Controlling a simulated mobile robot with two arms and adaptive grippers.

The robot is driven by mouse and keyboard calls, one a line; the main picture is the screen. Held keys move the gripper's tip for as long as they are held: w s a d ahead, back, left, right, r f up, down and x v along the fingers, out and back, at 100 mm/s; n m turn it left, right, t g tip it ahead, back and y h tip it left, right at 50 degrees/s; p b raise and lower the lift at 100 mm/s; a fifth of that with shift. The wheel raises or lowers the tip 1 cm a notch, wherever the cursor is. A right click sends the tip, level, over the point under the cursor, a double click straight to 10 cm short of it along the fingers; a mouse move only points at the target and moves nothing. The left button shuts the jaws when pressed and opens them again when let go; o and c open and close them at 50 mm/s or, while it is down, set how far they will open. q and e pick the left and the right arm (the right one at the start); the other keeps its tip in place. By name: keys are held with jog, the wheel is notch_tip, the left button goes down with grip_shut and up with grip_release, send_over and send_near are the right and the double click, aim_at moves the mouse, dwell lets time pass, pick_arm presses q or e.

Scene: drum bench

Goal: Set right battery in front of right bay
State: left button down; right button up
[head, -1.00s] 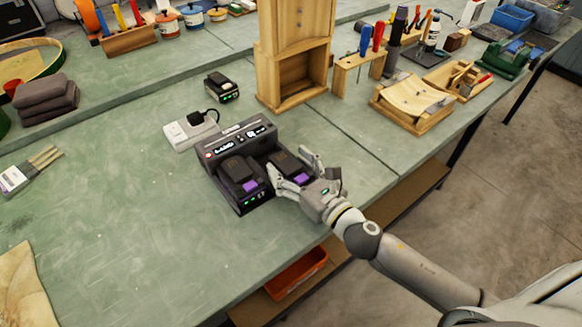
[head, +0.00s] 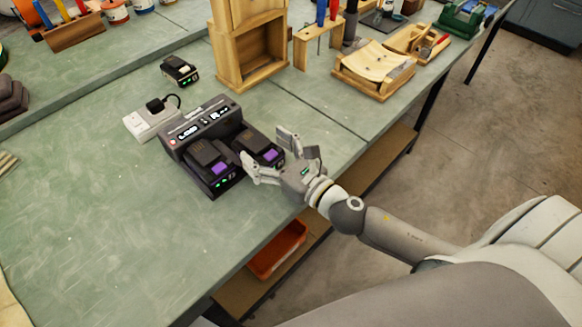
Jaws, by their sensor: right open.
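A dark charger (head: 200,124) with two bays stands on the green bench. The left battery (head: 207,154), with a purple latch, sits in its left bay. The right battery (head: 257,143), also with a purple latch, is at the right bay; I cannot tell whether it is fully seated. My right gripper (head: 262,145) is open, its fingers spread to either side of the right battery's front end. The near finger partly hides the gap between the two batteries. I cannot tell whether the fingers touch it. My left gripper is not in view.
A white power block (head: 150,124) stands left of the charger and another battery pack (head: 180,70) behind it. A wooden cabinet (head: 246,50) stands at the back. The bench in front of and left of the charger is clear; its front edge is close to my right gripper.

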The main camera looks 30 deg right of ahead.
jog(key=b+v, duration=0.2)
jog(key=v, duration=0.5)
jog(key=shift+s+d+f, duration=0.1)
jog(key=shift+s, duration=0.15)
jog(key=shift+b+v, duration=0.5)
jog(key=shift+v, duration=0.45)
